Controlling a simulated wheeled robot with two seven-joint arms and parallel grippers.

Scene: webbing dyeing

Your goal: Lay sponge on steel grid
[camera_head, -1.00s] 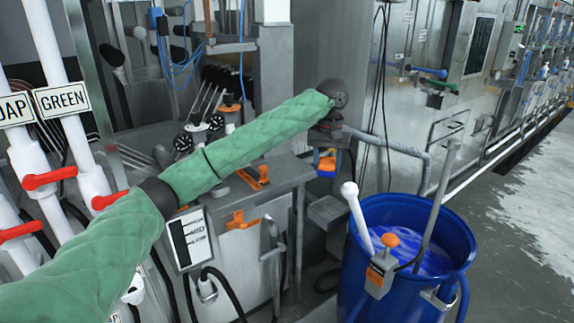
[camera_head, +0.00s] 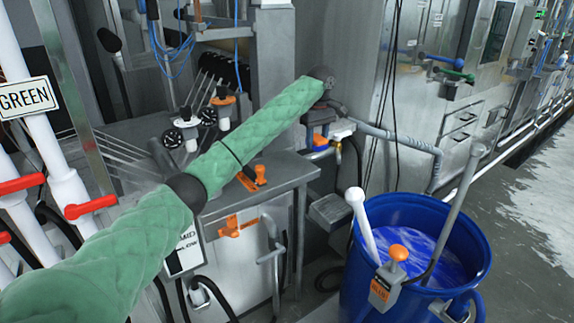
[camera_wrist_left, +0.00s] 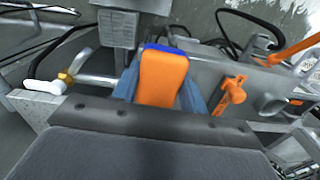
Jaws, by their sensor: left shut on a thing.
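The sponge, an orange block with a blue edge, shows in the left wrist view (camera_wrist_left: 163,78). It sits between the two blue-grey fingers of my left gripper, which is shut on it. In the head view my left gripper (camera_head: 318,136) hangs below the end of the green-sleeved arm, beside the right end of the steel counter, and only a small part of the sponge shows there. I cannot make out the steel grid with certainty in either view. My right gripper is not in view.
A blue drum (camera_head: 415,215) of blue liquid, with a white-handled rod (camera_head: 360,222) in it, stands at the right. A steel counter (camera_head: 270,190) with orange fittings lies under my left arm. A grey pipe (camera_head: 395,142) runs right of the gripper. Floor at far right is clear.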

